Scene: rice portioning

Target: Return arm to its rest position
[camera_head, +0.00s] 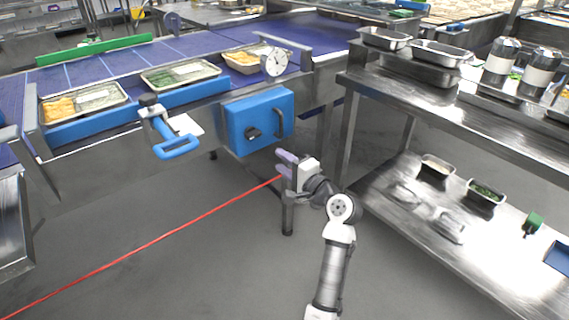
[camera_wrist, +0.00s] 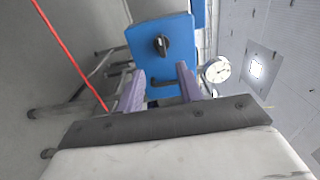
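My gripper (camera_head: 284,163) is held in free air in front of the conveyor, its fingers pointing toward the blue control box (camera_head: 258,120). In the wrist view its two purple fingers (camera_wrist: 160,92) stand apart with nothing between them. The blue box also shows beyond the fingers in the wrist view (camera_wrist: 160,35). My arm rises from the bottom of the head view, bent at the elbow.
The purple-blue conveyor (camera_head: 115,65) carries several food trays (camera_head: 180,75). A blue-handled tool (camera_head: 175,147) hangs at its front. A steel table (camera_head: 500,120) with pans and canisters stands right, above a lower shelf (camera_head: 470,250). A red cable (camera_head: 150,243) crosses the left. Floor between is clear.

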